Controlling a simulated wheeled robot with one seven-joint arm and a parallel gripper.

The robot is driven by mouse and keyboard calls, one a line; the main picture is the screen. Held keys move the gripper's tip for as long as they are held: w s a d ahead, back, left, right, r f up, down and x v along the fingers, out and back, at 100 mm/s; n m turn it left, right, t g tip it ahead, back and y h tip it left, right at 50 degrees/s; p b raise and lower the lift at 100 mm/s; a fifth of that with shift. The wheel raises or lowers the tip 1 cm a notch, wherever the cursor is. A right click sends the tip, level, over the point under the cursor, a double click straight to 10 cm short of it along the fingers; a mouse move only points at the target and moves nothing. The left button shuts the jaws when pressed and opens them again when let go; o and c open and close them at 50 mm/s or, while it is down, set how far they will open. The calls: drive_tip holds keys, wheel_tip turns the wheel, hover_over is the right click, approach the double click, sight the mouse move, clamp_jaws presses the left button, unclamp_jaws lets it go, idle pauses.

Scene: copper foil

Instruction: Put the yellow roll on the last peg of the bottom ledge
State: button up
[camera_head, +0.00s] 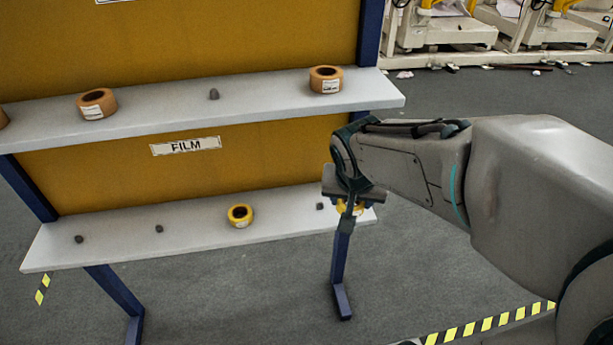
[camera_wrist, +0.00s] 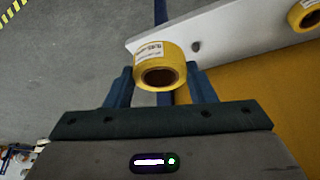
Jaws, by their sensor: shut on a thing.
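My gripper (camera_wrist: 160,85) is shut on a yellow roll (camera_wrist: 157,68) with a white label, its dark hole showing in the wrist view. In the head view my gripper (camera_head: 347,208) is at the right end of the bottom ledge (camera_head: 200,236), and the held roll is mostly hidden behind the fingers. The rightmost peg (camera_head: 320,206) of that ledge is bare and just left of my gripper. It also shows in the wrist view (camera_wrist: 196,47), right of the held roll and apart from it. Another yellow roll (camera_head: 240,216) sits on the ledge, left of that peg.
Two bare pegs (camera_head: 159,229) (camera_head: 79,239) are on the left of the bottom ledge. The upper ledge (camera_head: 150,115) carries orange-brown rolls (camera_head: 325,80) (camera_head: 97,104) and a bare peg (camera_head: 213,94). A FILM label (camera_head: 185,146) is on the yellow panel. Blue legs (camera_head: 340,270) support the rack.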

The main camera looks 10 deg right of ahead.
drive_tip(key=b, duration=0.3)
hover_over(321, 202)
drive_tip(key=f, duration=0.4)
drive_tip(key=s+f, duration=0.1)
drive_tip(key=f, duration=0.2)
drive_tip(key=shift+a, duration=0.2)
drive_tip(key=shift+f+b, duration=0.95)
drive_tip(key=shift+f, duration=1)
drive_tip(key=shift+f, duration=0.2)
drive_tip(key=o, duration=1)
drive_tip(key=p+v, duration=0.4)
drive_tip(key=v, duration=0.7)
drive_tip(key=s+f+n+g, duration=0.1)
drive_tip(key=s, duration=0.4)
drive_tip(key=s+d+f+n+g+y, duration=0.1)
drive_tip(key=s+n, duration=0.1)
drive_tip(key=s, duration=0.3)
drive_tip(key=s+f+n+g, duration=0.1)
drive_tip(key=s, duration=0.5)
drive_tip(key=shift+s+d+y, duration=0.1)
drive_tip(key=shift+d+y, duration=0.25)
drive_tip(key=shift+y, duration=0.05)
